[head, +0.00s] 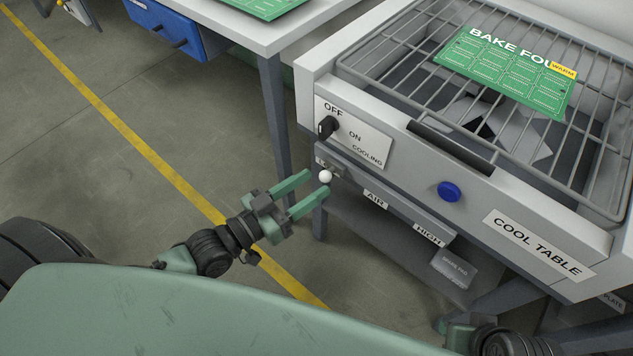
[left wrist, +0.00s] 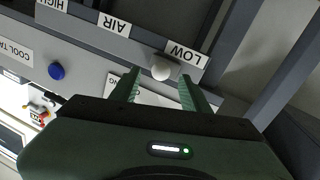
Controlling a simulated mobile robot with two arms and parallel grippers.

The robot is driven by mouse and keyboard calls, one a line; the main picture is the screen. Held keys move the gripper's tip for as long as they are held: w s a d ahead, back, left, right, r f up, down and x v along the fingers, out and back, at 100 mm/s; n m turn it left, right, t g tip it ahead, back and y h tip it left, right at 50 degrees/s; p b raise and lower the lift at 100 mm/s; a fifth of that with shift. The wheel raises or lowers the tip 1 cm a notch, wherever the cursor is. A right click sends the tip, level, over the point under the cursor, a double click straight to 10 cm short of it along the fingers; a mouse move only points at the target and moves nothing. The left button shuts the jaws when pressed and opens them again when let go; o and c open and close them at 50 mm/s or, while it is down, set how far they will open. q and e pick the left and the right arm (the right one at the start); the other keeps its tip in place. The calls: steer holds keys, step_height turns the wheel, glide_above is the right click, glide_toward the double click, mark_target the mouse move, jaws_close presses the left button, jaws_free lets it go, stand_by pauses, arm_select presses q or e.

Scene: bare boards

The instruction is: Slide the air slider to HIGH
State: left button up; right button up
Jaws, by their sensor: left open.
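The air slider is a long grey strip on the cool table's front, with LOW, AIR (head: 375,199) and HIGH (head: 429,234) labels. Its white round knob (head: 325,177) is at the LOW end. My left gripper (head: 316,183) is open, with its green fingers reaching to either side of the knob. In the left wrist view the knob (left wrist: 161,69) lies between and just beyond the fingertips, beside the LOW label (left wrist: 187,55). Contact with the knob is not visible.
Above the slider are a black cooling switch (head: 327,126) near OFF and a blue button (head: 449,191). A green board (head: 510,70) lies on the wire rack (head: 400,75). A dark table leg (head: 275,115) stands behind my left gripper. The floor to the left is clear.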

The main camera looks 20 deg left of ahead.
mark_target(329, 173)
arm_select(q)
steer(key=shift+x, duration=1.1)
steer(key=shift+c, duration=0.4)
jaws_close()
